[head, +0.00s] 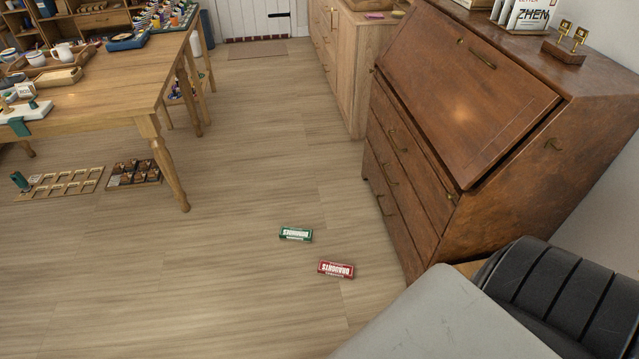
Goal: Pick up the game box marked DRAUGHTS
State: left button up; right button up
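The red game box (336,269) lies flat on the wooden floor, near the lower middle of the head view. Its large white lettering is upside down from here and reads DRAUGHTS. A green game box (296,234) of similar size lies flat just beyond it and to the left, with a gap of bare floor between them. Its upside-down lettering seems to read DOMINOES. Neither of my grippers shows in the head view.
A brown slant-front desk (440,150) stands right of the boxes. A black ribbed object (560,290) and a grey flat surface (440,320) fill the lower right. A wooden table (110,90) stands upper left, with trays (60,183) on the floor beneath. The floor left of the boxes is clear.

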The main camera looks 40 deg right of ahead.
aim_at(326, 269)
jog(key=i, duration=2.5)
jog(key=i+z, duration=0.4)
jog(key=i+j+z, duration=0.25)
jog(key=i+z, duration=0.2)
jog(key=i+j+z, duration=0.4)
jog(key=k+l, duration=0.1)
